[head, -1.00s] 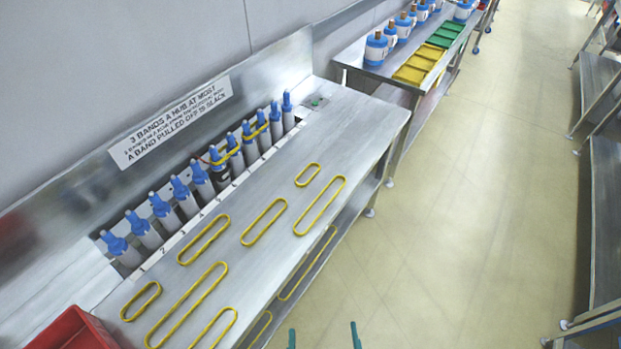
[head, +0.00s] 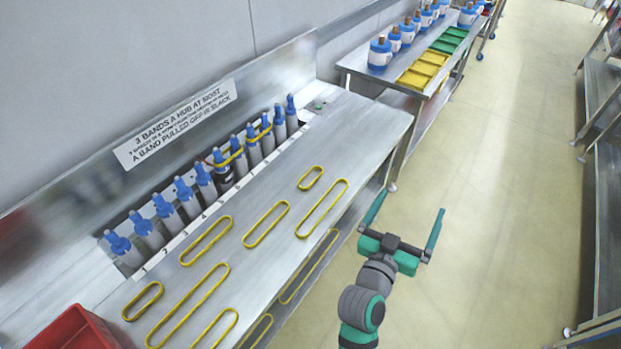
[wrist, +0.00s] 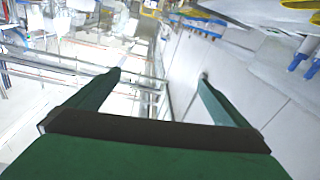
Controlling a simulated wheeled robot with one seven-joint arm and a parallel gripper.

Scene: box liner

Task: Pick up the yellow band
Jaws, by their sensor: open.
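Several yellow bands lie flat on the steel bench (head: 250,262) in the head view. They include a small band (head: 323,180) at the far end, a long band (head: 345,192) beside it, a medium band (head: 286,212) in the middle, another medium band (head: 229,226) near the hubs, and a long one (head: 203,303) nearer. Another yellow band (head: 243,153) is stretched around hubs in the rear row. My gripper (head: 412,202) is open and empty, over the aisle to the right of the bench. The wrist view shows its two fingers (wrist: 162,76) apart, with no band between them.
A row of blue-topped hubs (head: 164,207) stands along the bench's back, below a sign (head: 178,122). A red bin (head: 75,332) is at lower left. A second table (head: 383,78) holds blue-and-white containers and yellow and green trays. The aisle floor (head: 490,200) is clear.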

